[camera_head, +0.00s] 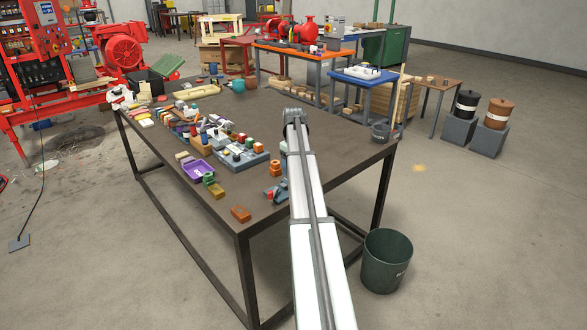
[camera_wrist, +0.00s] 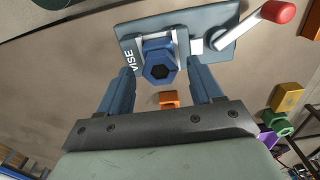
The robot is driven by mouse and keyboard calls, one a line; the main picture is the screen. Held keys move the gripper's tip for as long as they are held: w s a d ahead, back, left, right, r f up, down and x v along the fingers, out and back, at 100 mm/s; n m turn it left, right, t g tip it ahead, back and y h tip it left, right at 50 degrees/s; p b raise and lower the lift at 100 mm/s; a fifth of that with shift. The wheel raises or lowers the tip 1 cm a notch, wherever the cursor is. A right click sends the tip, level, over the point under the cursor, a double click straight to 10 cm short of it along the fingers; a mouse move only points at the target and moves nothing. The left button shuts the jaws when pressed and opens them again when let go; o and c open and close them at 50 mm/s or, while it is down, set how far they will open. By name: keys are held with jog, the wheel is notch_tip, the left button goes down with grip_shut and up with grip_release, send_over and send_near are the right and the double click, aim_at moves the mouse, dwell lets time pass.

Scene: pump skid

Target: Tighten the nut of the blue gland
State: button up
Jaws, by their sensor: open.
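The blue gland (camera_wrist: 160,50) sits at the grey-blue vise (camera_wrist: 128,40) in the wrist view. Its blue hex nut (camera_wrist: 158,66) faces the camera and has a dark hole in its middle. My gripper (camera_wrist: 162,74) is open, with one finger on each side of the nut and a visible gap to each. No contact shows. The vise's pale lever with a red knob (camera_wrist: 278,12) reaches out to the right. In the head view, part of the vise (camera_head: 281,190) shows beside my arm, which hides the gripper; I cannot make out the gland there.
An orange block (camera_wrist: 169,99) lies beyond the nut between the fingers. Yellow (camera_wrist: 287,97) and green (camera_wrist: 277,124) pieces are at the right. In the head view, trays and small parts crowd the table (camera_head: 330,150) left of my arm; its right part is mostly bare.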

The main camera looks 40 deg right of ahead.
jog(key=shift+f, duration=0.5)
jog(key=shift+c, duration=0.3)
jog(key=c, duration=1)
